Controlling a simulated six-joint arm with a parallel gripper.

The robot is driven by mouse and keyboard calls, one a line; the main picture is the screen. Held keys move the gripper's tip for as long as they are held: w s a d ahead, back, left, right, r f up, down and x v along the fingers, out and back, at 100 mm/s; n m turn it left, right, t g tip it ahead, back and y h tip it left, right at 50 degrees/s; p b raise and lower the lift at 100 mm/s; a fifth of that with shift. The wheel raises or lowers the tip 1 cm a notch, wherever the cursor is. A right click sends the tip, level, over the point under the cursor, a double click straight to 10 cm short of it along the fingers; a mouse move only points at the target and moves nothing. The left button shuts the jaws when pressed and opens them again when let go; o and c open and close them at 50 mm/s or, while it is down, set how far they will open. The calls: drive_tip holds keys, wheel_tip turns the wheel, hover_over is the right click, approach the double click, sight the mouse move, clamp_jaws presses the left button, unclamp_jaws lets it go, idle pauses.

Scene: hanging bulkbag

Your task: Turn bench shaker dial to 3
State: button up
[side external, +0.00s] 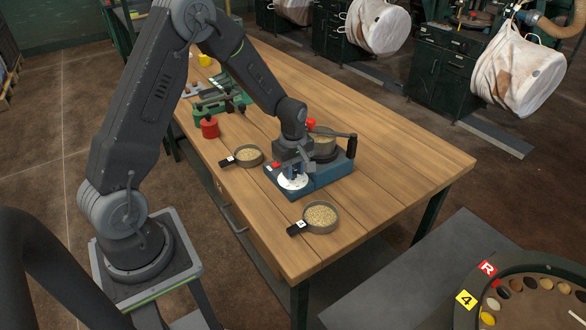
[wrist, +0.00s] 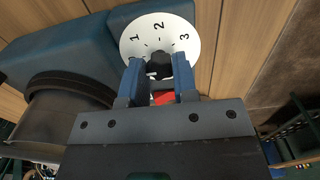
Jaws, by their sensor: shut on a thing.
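The blue bench shaker (side external: 328,178) stands on the wooden bench, with a round sieve or pan (side external: 323,143) on its top. Its white dial (side external: 292,181) lies at the shaker's near left end. In the wrist view the dial (wrist: 140,27) shows the numbers 1, 2 and 3 around a black knob (wrist: 159,62). My gripper (wrist: 159,72) is over the dial with its blue fingers on both sides of the knob, shut on it. The knob's pointer mark is hidden, so its setting cannot be told. A red part (wrist: 163,97) shows between the fingers.
Pans of grain stand beside the shaker: one at the left (side external: 247,156), one in front (side external: 320,217). A red canister (side external: 209,127) and green equipment (side external: 220,100) are farther back. The bench's right side (side external: 420,165) is clear.

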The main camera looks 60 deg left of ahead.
drive_tip(key=m, duration=0.3)
drive_tip(key=shift+m, duration=0.4)
drive_tip(key=m, duration=0.4)
drive_tip(key=shift+m, duration=0.3)
drive_tip(key=m, duration=0.3)
drive_tip(key=shift+m, duration=0.3)
drive_tip(key=m, duration=0.4)
drive_tip(key=shift+m, duration=0.3)
drive_tip(key=m, duration=1.3)
